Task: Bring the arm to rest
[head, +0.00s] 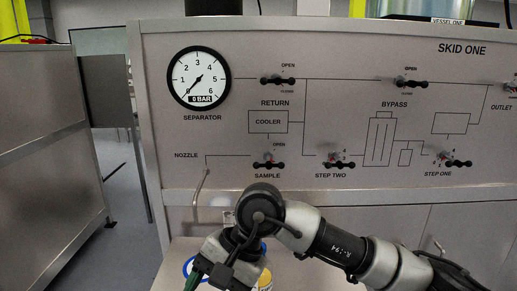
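My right arm (338,246) comes in from the lower right and bends at a dark joint below the SAMPLE valve. Its wrist (232,258) hangs in front of a low ledge, beneath the bent metal nozzle (201,186). Dark parts with a bit of green show at the bottom edge by the wrist. The fingertips cannot be made out, and I cannot tell whether they hold anything. My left gripper is not in view.
The SKID ONE panel (345,60) stands close ahead with a gauge (199,78) reading about 0 bar. The SAMPLE valve handle (268,164) is just above the arm. Blue and yellow round items (265,279) lie partly hidden by the wrist. Open floor (120,165) shows at left.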

